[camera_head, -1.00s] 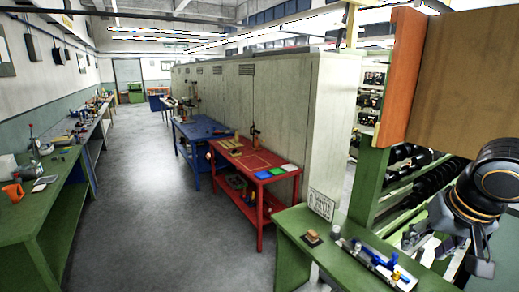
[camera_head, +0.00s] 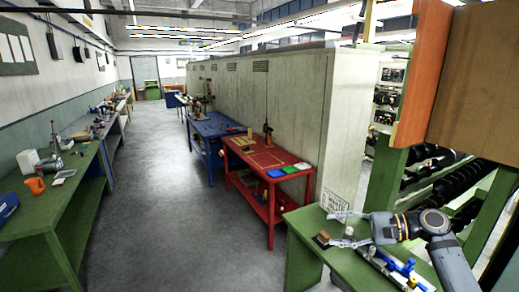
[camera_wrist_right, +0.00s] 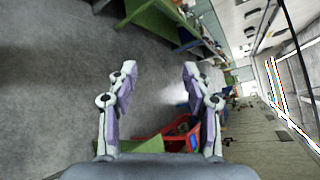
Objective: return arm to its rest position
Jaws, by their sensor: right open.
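My right gripper (camera_head: 340,229) reaches in from the right of the head view, above the near green bench, with its fingers pointing left. In the right wrist view the same gripper (camera_wrist_right: 160,72) has its two fingers spread wide apart, and nothing is between them but grey floor in the background. My left gripper and left arm are not in either view.
The near green bench (camera_head: 300,222) holds a small wooden block (camera_head: 322,239) and blue-and-white parts (camera_head: 402,268) near my gripper. An orange-brown panel (camera_head: 424,75) stands at upper right. The red table (camera_head: 270,215) lies beyond; the aisle floor (camera_head: 165,200) is clear.

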